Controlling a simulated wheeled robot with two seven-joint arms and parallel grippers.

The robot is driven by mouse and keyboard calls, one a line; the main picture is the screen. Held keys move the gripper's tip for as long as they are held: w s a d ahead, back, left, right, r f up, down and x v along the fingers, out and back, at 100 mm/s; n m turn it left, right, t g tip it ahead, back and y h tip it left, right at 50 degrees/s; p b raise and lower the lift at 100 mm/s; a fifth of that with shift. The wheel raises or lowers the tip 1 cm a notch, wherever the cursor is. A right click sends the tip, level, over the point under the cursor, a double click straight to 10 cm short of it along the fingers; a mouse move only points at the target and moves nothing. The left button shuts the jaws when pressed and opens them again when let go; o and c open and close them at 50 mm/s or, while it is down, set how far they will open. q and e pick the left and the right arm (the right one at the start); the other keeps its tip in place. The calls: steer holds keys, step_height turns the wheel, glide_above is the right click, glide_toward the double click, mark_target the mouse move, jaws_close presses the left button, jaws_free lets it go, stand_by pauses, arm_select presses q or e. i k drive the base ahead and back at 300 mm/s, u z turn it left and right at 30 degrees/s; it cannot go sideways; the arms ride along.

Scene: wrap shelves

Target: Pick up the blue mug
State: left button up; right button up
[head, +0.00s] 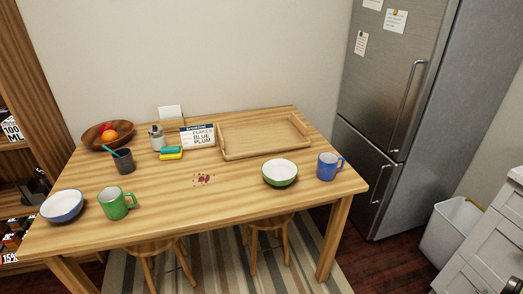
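The blue mug (326,168) stands upright near the right end of the wooden table (220,205), in the head view. Its handle points to the right. A green bowl with a white inside (280,173) stands just to its left, with a small gap between them. Neither of my grippers shows in the head view, so I cannot see whether they are open or shut.
A wooden tray (262,155) lies behind the bowl. A green mug (114,205) and a blue bowl (62,207) stand at the left. Stools (268,228) are under the front edge. A fridge (395,90) and white bin (450,230) stand to the right.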

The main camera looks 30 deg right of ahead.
mark_target(331, 166)
steer(key=z, duration=0.3)
steer(key=i, duration=1.2)
steer(key=z, duration=0.85)
